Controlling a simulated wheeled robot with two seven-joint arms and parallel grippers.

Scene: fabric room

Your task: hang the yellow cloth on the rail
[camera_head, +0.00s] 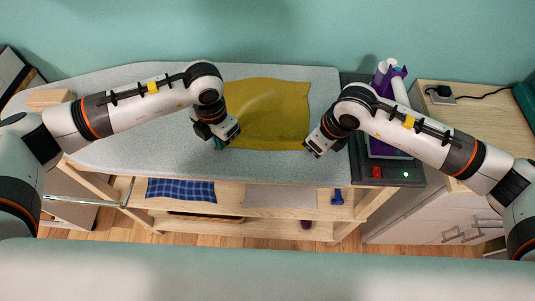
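The yellow cloth (268,108) lies spread out on the grey ironing board (150,152), with a few soft wrinkles. My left gripper (223,143) is at the cloth's near left corner and covers it. My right gripper (311,153) is at the near right corner, just beside the cloth's edge. Whether either gripper is touching or holding the cloth cannot be told, because the fingertips are small and partly hidden. A silver metal rail (85,202) sticks out at the left, below the board's front edge.
A blue checked cloth (181,190) and a beige cloth (280,195) lie on the wooden shelf below the board. A purple and white iron (390,85) stands on a dark station at the right. A wooden cabinet (455,110) stands beyond it.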

